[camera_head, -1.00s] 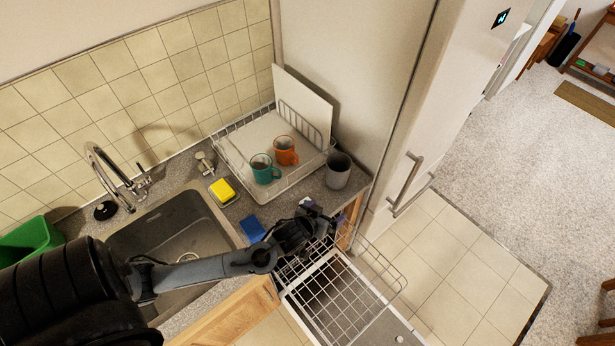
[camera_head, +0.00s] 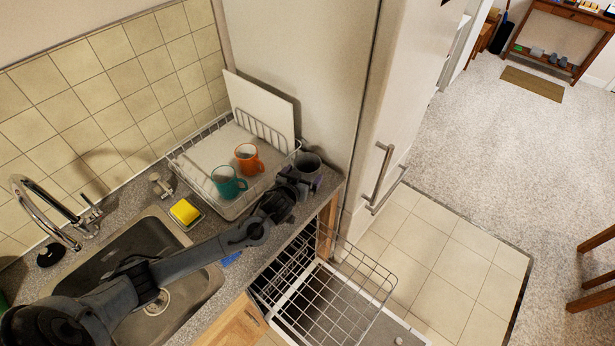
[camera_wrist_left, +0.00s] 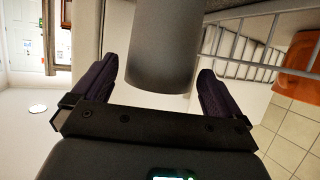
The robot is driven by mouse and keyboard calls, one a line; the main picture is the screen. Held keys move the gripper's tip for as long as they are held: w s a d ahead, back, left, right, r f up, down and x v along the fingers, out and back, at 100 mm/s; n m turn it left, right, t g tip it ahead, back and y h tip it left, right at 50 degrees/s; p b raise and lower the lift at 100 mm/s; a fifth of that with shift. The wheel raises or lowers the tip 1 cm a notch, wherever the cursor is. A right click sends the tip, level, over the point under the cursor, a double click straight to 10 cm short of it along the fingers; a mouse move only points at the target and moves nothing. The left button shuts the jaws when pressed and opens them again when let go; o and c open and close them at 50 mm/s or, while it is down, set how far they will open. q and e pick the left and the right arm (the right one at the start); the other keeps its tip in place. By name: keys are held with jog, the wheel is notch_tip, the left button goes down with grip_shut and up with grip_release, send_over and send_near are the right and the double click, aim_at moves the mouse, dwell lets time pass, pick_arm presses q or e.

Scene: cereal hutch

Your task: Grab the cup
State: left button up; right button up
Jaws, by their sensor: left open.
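A grey cup (camera_head: 308,162) stands on the counter to the right of the dish rack; my left gripper hides its lower part in the head view. A teal mug (camera_head: 227,183) and an orange mug (camera_head: 248,158) stand in the rack. My left gripper (camera_head: 306,184) is open, right at the near side of the grey cup. In the left wrist view, the grey cup (camera_wrist_left: 161,50) sits between the two fingers of the left gripper (camera_wrist_left: 155,78), with a gap visible on each side. My right gripper is not in view.
The white dish rack (camera_head: 232,211) is just left of the grey cup, and a tall cabinet with a handle (camera_head: 378,175) is to its right. An open dishwasher with a wire basket (camera_head: 335,305) lies below. A yellow sponge (camera_head: 184,211) sits by the sink (camera_head: 95,270).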

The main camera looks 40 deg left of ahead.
aim_at(312, 163)
pick_arm(q)
jog(key=shift+x, duration=2.55)
jog(key=shift+a, duration=0.1)
jog(key=shift+c, duration=0.2)
jog(key=c, duration=0.6)
jog(key=shift+c, duration=0.2)
jog(key=shift+r, duration=0.2)
